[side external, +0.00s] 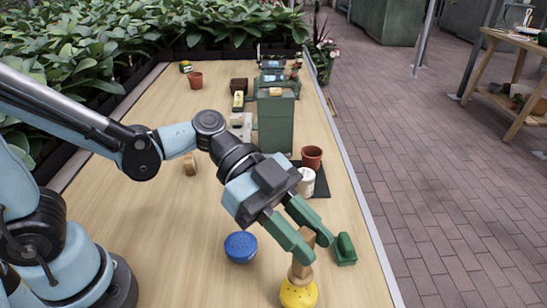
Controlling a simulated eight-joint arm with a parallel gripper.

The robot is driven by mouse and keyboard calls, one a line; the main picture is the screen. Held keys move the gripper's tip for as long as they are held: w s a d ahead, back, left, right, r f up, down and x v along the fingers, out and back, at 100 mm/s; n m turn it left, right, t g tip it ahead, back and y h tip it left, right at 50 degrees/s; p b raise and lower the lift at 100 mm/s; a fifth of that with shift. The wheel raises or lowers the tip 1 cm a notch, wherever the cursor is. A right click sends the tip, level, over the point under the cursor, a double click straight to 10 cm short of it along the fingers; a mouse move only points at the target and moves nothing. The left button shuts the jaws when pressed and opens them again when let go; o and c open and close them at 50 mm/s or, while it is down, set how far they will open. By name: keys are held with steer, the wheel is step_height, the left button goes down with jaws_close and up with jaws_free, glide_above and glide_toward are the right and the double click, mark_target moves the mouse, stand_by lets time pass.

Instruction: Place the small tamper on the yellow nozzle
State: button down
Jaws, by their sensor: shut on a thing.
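My gripper (316,246), with green fingers, points down near the front right of the table. It is shut on a small wooden tamper (300,270), whose upper part is partly hidden between the fingers. The tamper looks about upright. Directly below it is the yellow nozzle (298,294), a rounded yellow piece with dark dots on the table near the bottom edge of the view. The tamper's lower end overlaps the top of the nozzle in the picture. I cannot tell whether they touch or a small gap remains.
A blue bowl-like item (240,247) lies left of the nozzle. A green block (345,249) is close on the right. Behind stand a white cup (306,182), a terracotta pot (312,157) and a tall green box (276,122). The left front of the table (190,260) is clear.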

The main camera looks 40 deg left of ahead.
mark_target(299, 275)
steer(key=shift+w+f, duration=0.25)
steer(key=shift+w, duration=0.05)
steer(key=shift+f, duration=1.95)
steer(key=shift+f, duration=0.15)
steer(key=c, duration=0.9)
jaws_free()
